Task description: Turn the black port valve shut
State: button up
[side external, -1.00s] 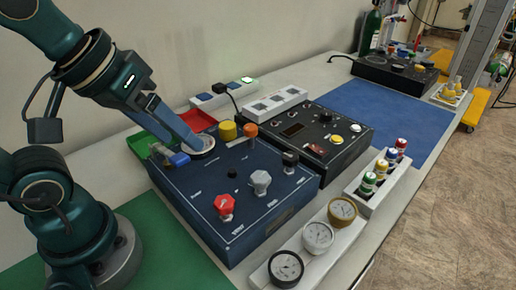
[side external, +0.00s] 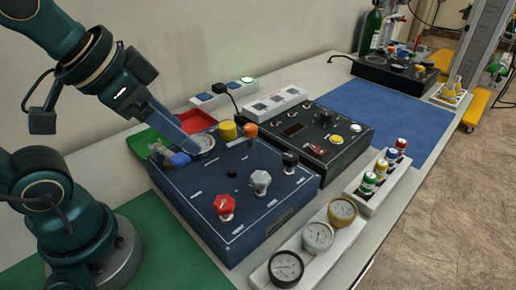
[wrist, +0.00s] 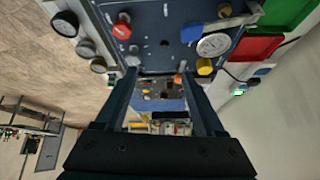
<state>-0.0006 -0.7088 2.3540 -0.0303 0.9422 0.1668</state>
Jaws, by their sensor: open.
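The blue panel (side external: 220,200) lies on the bench in front of my arm. A black valve knob (side external: 290,159) stands upright at its right corner in the side view. In the wrist view a dark knob (wrist: 133,50) near the left finger may be the same one; I cannot tell. My gripper (side external: 194,148) is open and empty. In the side view its fingers point down to the right, over the panel's far left part by the round gauge, well left of the black knob. The wrist view shows a wide gap between the fingers (wrist: 160,76).
Red (side external: 224,205), grey (side external: 261,181), yellow (side external: 227,131), orange (side external: 250,130) and blue (side external: 180,160) controls stick up from the panel. A black box (side external: 320,140) adjoins it. A white gauge rack (side external: 325,258) stands in front. The blue mat (side external: 400,115) is clear.

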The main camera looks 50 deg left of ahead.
jog(key=w+d+r+m, duration=0.2)
jog(key=w, duration=0.4)
jog(key=m+g+h, duration=0.2)
send_near(291, 156)
jog(key=w, duration=0.1)
jog(key=shift+g, duration=0.3)
jog(key=x, duration=0.7)
jog(key=shift+s+f, duration=0.1)
jog(key=shift+s, duration=0.15)
jog(key=shift+w+d+f, duration=0.1)
jog(key=shift+w+f, duration=0.15)
jog(key=shift+f, duration=0.25)
